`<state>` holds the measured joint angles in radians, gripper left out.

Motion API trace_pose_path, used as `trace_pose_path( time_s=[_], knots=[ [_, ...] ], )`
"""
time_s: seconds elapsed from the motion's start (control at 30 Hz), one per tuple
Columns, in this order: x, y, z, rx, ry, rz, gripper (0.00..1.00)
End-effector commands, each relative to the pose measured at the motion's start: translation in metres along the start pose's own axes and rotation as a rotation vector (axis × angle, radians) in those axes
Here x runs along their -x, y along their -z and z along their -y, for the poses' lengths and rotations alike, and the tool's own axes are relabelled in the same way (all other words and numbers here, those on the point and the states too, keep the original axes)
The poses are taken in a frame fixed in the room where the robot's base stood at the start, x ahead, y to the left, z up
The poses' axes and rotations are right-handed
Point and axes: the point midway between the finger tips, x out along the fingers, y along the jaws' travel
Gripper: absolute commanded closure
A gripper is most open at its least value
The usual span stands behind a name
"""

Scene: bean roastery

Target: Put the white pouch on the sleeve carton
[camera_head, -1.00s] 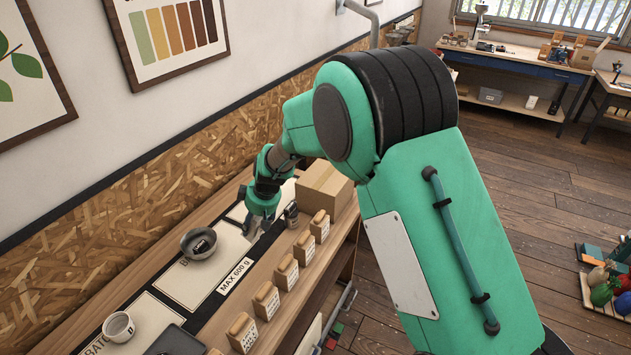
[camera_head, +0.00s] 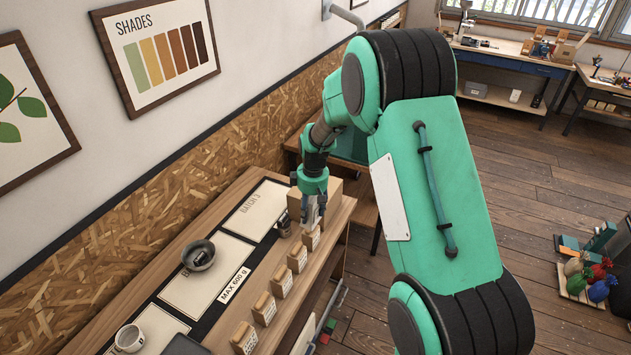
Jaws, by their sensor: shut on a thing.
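My gripper (camera_head: 313,212) points down over the near side of the brown cardboard sleeve carton (camera_head: 335,190) at the far end of the bench. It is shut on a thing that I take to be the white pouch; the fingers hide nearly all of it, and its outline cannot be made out. The gripper and wrist cover part of the carton. I cannot tell whether the held thing touches the carton.
A row of tan bags (camera_head: 281,283) stands along the bench's front edge, close to the gripper. A small dark jar (camera_head: 284,225) stands just left of the carton. A grey bowl (camera_head: 198,255) and a white cup (camera_head: 129,339) are further left. The BATCH 1 mat (camera_head: 252,208) is bare.

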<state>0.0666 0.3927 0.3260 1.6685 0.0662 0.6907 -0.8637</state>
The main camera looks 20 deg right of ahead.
Motion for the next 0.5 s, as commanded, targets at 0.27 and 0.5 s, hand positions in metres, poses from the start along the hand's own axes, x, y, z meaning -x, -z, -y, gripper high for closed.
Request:
trace_pose_path(
  time_s=[0.27,0.5],
  knots=[
    [0.019,-0.032,-0.024,0.004,0.005,0.054,1.0],
    [0.019,-0.037,-0.027,0.006,0.007,0.064,1.0]
  ],
)
